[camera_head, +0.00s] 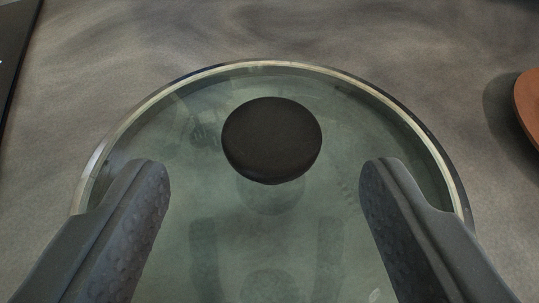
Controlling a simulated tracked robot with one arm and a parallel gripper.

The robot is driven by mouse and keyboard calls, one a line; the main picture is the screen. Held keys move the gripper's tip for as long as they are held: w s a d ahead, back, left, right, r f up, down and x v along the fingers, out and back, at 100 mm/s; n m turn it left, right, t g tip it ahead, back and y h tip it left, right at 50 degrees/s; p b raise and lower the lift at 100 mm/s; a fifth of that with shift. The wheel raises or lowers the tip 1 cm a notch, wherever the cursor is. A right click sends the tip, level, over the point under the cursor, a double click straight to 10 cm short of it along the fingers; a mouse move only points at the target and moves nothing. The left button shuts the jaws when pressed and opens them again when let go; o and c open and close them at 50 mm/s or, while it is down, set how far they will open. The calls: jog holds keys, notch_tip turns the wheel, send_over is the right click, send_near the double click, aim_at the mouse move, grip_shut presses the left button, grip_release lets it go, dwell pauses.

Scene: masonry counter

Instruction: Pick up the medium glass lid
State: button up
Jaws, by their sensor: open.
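The medium glass lid (205,245) lies on the grey counter, with a pale rim and greenish clear glass. Its round black knob (272,138) stands at the upper middle of the view. My gripper (265,175) is open above the lid. One finger is to the left of the knob and the other to the right, with a clear gap on each side. The fingertips reach about level with the knob's lower part in the picture. Nothing is between the fingers at their tips except the view of the glass and knob. The lid's near rim is out of the picture.
The grey mottled counter (420,50) is bare behind the lid. A brown-orange round object (530,108) is cut off at the right edge. A dark flat object (14,45) shows at the upper left edge.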

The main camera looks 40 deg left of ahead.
aim_at(270, 172)
jog(key=shift+x, duration=2.55)
jog(key=shift+w, duration=0.15)
jog(key=shift+r, duration=0.1)
jog(key=shift+d, duration=0.1)
grip_shut()
